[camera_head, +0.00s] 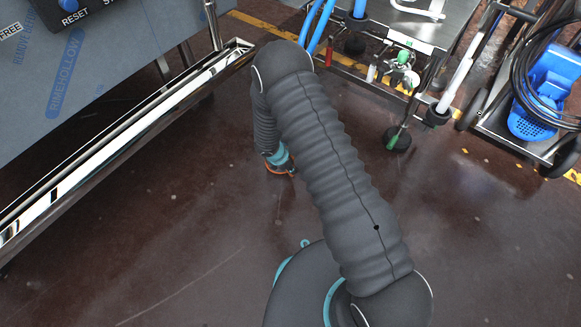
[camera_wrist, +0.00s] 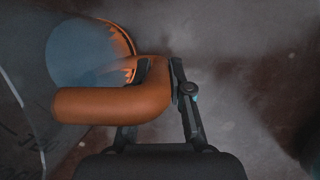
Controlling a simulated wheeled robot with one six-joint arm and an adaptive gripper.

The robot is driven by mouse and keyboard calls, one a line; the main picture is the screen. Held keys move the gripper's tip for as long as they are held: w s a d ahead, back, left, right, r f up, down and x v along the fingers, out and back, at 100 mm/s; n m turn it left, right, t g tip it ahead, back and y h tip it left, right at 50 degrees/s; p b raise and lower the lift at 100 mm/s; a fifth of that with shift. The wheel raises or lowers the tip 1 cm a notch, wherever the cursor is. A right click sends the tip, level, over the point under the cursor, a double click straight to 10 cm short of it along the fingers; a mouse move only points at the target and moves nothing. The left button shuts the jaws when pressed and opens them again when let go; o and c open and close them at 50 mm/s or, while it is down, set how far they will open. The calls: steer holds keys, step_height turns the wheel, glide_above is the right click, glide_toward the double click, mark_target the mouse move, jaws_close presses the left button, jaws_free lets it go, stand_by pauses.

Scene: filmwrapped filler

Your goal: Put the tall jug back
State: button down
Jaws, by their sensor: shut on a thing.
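The tall jug (camera_wrist: 85,52) is at the upper left of the wrist view, with an orange rim and a dull blue-grey face or inside. Its thick orange handle (camera_wrist: 105,104) curves towards me. My gripper (camera_wrist: 155,100) is shut on the handle, with one finger on its right side and the other partly hidden behind it. The jug's far side and base are hidden. In the head view my arm hides most of the gripper; only a small orange part shows below the wrist, too little to tell how the jug is tilted.
A film-wrapped machine (camera_head: 75,70) with a shiny metal rail (camera_head: 120,140) stands at the left. A metal trolley (camera_head: 440,25) with hoses and green-handled valves is at the top. The dark red floor between is open.

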steer(key=shift+f, duration=0.1)
steer(key=c, duration=1.1)
jaws_free()
steer(key=p+v, duration=0.2)
steer(key=v, duration=1)
steer(key=shift+w+r, duration=0.1)
steer(key=shift+r, duration=0.15)
